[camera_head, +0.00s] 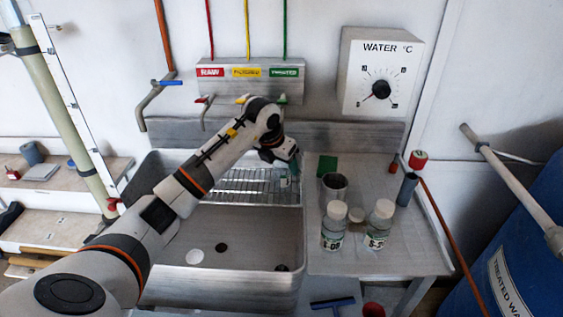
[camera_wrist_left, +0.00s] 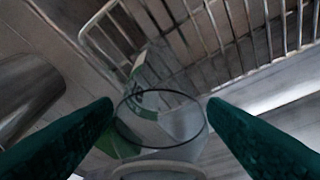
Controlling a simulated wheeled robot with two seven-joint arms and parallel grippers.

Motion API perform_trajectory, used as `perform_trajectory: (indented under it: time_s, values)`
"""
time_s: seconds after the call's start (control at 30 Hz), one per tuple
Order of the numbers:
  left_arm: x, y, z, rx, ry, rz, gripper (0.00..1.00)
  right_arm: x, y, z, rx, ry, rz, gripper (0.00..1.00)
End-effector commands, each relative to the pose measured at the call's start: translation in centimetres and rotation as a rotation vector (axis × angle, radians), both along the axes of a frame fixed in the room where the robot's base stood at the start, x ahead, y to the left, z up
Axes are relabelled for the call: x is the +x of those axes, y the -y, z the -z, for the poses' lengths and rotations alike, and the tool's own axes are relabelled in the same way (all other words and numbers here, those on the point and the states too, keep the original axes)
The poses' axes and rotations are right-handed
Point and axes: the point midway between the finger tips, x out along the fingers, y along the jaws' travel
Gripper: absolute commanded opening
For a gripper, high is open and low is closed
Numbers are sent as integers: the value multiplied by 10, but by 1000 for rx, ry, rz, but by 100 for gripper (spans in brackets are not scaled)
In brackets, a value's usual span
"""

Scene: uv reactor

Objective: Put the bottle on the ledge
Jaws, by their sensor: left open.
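My left gripper (camera_head: 291,166) is open over the right end of the sink's wire rack. A clear bottle (camera_head: 283,179) with a pale label is just below it, partly hidden by the gripper. In the left wrist view my dark green fingertips (camera_wrist_left: 160,108) are apart, and a see-through bottle (camera_wrist_left: 178,127) with a green-marked label shows between them. Contact cannot be told. Two white-capped bottles, one left (camera_head: 333,228) and one right (camera_head: 378,226), stand upright on the metal counter (camera_head: 325,262). Which surface is the ledge is not clear. My right gripper is out of view.
The wire rack (camera_head: 235,186) spans the back of the sink (camera_head: 255,225). Taps (camera_head: 203,108) hang above the sink. A blue barrel (camera_head: 535,235) is at right.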

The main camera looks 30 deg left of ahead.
Motion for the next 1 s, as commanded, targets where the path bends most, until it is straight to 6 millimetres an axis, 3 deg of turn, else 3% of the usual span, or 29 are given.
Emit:
perform_trajectory:
  time_s: [0.17, 0.6, 0.8, 1.0]
  values:
    - [-5, -1, -17, 2, 5, -1, 67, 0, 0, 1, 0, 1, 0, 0]
    - [-39, -2, -97, 1, 4, 0, 67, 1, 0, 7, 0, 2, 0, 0]
    - [-45, -2, -111, 1, 1, 0, 67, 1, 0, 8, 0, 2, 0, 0]
    - [-46, -2, -113, 0, 0, 0, 67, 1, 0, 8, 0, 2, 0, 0]
